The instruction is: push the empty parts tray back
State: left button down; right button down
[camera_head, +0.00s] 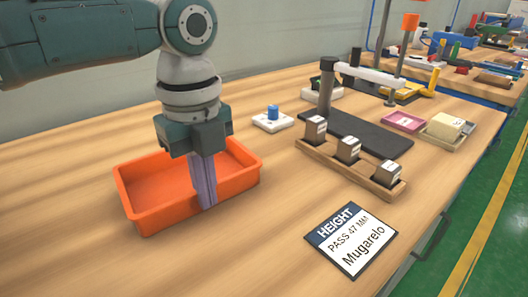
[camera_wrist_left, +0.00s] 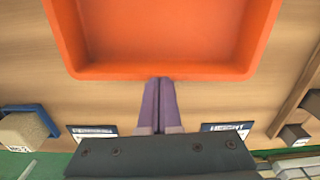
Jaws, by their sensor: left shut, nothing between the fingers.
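The orange parts tray (camera_head: 165,215) sits on the wooden bench under my left arm in the head view. Its visible inside is empty. It also shows in the left wrist view (camera_wrist_left: 160,72), where its floor is bare. My left gripper (camera_head: 207,205) is shut, with its purple fingers pointing down at the tray's near wall. In the left wrist view the fingertips (camera_wrist_left: 160,82) are right at the outside of that wall, touching it or very close; I cannot tell which. My right gripper is in neither view.
A height sign (camera_head: 350,240) lies at the front right. A wooden holder with several blocks (camera_head: 350,168) and a black-based gauge stand (camera_head: 355,130) are to the right.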

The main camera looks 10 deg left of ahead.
pick_arm(q)
jog(key=shift+w+a, duration=0.4)
jog(key=shift+a, duration=0.15)
jog(key=shift+d, duration=0.1)
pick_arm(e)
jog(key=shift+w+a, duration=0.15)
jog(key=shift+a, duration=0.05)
pick_arm(q)
jog(key=shift+s, duration=0.1)
